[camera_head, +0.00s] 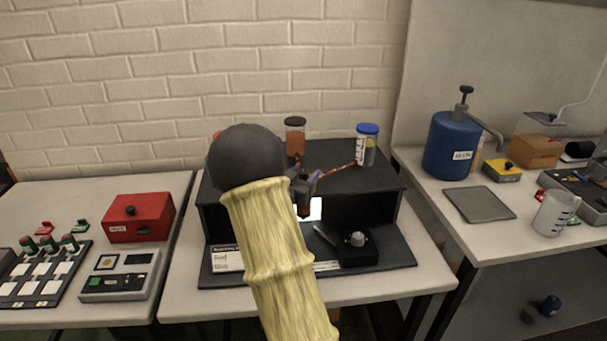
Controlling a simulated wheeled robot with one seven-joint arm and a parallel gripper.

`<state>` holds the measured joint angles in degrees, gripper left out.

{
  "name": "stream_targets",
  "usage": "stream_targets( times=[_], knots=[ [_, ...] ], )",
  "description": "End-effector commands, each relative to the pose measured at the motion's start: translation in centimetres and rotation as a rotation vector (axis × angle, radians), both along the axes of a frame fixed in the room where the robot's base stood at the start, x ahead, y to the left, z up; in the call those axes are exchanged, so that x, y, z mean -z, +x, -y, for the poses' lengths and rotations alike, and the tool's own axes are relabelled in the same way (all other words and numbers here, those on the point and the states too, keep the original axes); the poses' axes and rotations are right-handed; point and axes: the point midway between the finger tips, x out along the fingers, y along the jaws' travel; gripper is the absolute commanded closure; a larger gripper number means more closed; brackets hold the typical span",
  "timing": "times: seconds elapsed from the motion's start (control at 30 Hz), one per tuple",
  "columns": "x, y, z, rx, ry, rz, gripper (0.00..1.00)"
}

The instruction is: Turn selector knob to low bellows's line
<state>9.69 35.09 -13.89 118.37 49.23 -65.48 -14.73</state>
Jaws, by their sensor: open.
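A grey selector knob (357,239) sits on a small black box (358,252) at the right front of the black apparatus (395,238) on the middle table. My arm, in a yellow sleeve, crosses in front of the apparatus. My gripper (304,197), small and dark, shows just past the arm, above and left of the knob, apart from it. It is open, and I see nothing held in it. Which line the knob points to is too small to tell. I cannot make out the bellows; my arm hides part of the apparatus.
A jar with brown contents (295,140) and a blue-capped jar (367,145) stand on the apparatus. A striped rod (338,170) slants near them. A white label (227,259) lies at its front left. A red box (138,217) is left; a blue canister (452,146) is right.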

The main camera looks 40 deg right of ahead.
Motion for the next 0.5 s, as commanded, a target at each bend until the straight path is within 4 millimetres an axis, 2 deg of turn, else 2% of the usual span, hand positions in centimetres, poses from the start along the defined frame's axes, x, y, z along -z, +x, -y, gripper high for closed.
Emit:
stream_targets(
  times=[0.23, 0.43, 0.47, 0.5],
  knots=[
    [0.02, 0.04, 0.04, -0.001, 0.000, 0.000, 0.53],
    [0.02, 0.04, 0.01, -0.001, 0.000, 0.000, 0.92],
    [0.02, 0.04, 0.01, -0.001, 0.000, 0.000, 0.96],
    [0.02, 0.04, 0.01, -0.001, 0.000, 0.000, 0.96]
  ],
)
